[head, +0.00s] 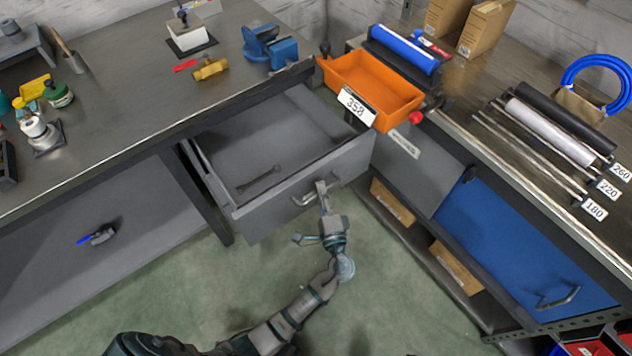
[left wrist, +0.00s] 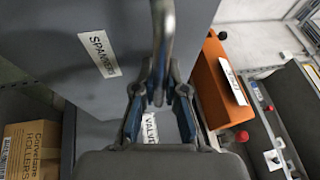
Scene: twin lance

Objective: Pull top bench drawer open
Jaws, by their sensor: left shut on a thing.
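The grey top bench drawer (head: 262,212) is pulled well out from under the left bench, and a dark spanner (head: 259,179) lies inside it. Its metal bar handle (head: 303,198) is on the front panel. My left gripper (head: 322,190) is shut on this handle, with the arm reaching up from below. In the left wrist view, the handle (left wrist: 163,35) runs between the fingers of the left gripper (left wrist: 159,98). A "SPANNERS" label (left wrist: 100,53) shows on the grey front there. My right gripper is not in view.
The right bench has a blue panel (head: 525,245) with a handle, and boxes (head: 455,268) on a low shelf. The green floor (head: 390,290) in front is clear.

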